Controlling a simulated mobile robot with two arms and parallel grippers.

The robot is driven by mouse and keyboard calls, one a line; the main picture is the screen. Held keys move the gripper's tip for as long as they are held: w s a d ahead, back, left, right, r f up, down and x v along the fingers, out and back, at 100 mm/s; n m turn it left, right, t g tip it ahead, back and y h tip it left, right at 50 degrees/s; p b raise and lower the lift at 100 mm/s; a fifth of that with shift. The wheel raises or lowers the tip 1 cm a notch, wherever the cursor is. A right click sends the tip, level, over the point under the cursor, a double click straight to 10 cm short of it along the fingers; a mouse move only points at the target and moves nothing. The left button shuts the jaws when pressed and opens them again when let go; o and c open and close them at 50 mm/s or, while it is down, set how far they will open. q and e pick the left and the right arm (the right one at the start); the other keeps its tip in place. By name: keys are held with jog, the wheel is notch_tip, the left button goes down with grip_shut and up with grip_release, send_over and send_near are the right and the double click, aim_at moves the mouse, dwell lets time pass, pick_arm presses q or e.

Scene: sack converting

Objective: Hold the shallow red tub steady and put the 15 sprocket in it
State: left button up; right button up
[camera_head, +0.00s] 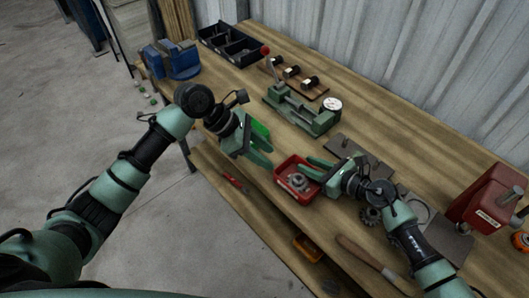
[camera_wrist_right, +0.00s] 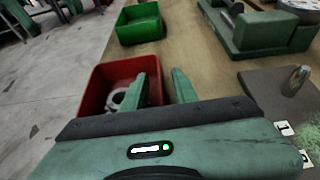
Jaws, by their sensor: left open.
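The shallow red tub (camera_head: 281,168) stands near the bench's front edge, and it also shows in the right wrist view (camera_wrist_right: 92,92). A grey toothed sprocket (camera_head: 298,182) lies inside it, partly hidden behind a finger in the wrist view (camera_wrist_right: 117,97). I cannot read a number on it. My left gripper (camera_head: 258,148) is open and empty, left of the red tub and in front of a green tub (camera_head: 260,128).
Another dark sprocket (camera_head: 370,215) lies beside my right forearm, near a wooden-handled tool (camera_head: 358,251). A green press fixture (camera_head: 300,112) with a dial stands behind the tubs. Grey plates lie to the right, near a red machine (camera_head: 487,198). A blue vise (camera_head: 172,60) is far left.

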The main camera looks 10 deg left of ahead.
jog(key=v, duration=1.1)
jog(key=shift+f, duration=0.15)
jog(key=shift+s+d+r, duration=0.25)
jog(key=shift+s+d, duration=0.05)
jog(key=shift+d, duration=0.05)
